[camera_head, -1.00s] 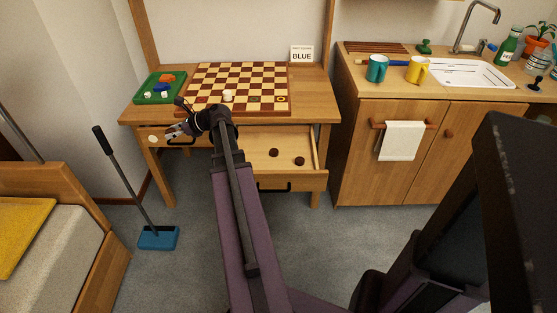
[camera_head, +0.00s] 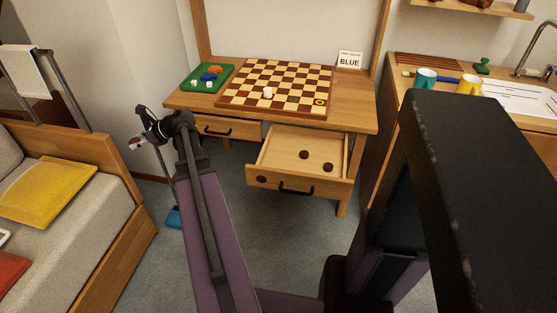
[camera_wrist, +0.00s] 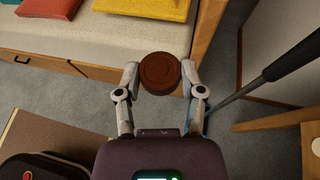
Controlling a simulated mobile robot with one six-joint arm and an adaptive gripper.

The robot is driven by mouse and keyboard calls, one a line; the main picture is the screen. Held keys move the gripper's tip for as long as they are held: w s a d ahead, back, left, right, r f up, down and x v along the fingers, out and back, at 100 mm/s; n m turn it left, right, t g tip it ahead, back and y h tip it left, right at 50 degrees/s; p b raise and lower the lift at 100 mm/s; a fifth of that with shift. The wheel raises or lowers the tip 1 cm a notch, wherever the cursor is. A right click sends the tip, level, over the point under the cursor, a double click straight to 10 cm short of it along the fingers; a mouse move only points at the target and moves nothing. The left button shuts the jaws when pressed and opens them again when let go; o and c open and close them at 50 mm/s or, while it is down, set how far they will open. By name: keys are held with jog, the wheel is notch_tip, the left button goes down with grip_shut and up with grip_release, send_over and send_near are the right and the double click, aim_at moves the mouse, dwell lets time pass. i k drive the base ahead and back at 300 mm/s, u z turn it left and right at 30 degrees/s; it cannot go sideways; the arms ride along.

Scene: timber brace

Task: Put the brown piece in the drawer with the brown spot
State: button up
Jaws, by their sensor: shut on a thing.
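A dark brown round piece (camera_wrist: 160,73) is held between the two fingertips of my gripper (camera_wrist: 160,78) in the wrist view. In the head view my gripper (camera_head: 141,127) is left of the desk, out past its left side, and the held piece is hard to make out. The right desk drawer (camera_head: 279,153) is pulled open and has a brown spot (camera_head: 261,179) on its front left. Two dark brown pieces, one nearer the back (camera_head: 304,154) and one to its right (camera_head: 328,167), lie inside it. The left drawer (camera_head: 226,128) looks shut, partly hidden by my arm.
The desk carries a checkerboard (camera_head: 276,87) with a white piece (camera_head: 268,92), a green tray (camera_head: 207,78) and a sign reading BLUE (camera_head: 349,60). A bed with a yellow cushion (camera_head: 45,191) stands at left. A blue dustpan (camera_head: 173,218) stands behind my arm. A counter is at right.

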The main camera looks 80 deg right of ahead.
aim_at(298, 147)
jog(key=u, duration=0.9)
jog(key=k, duration=2.15)
jog(key=z, duration=0.8)
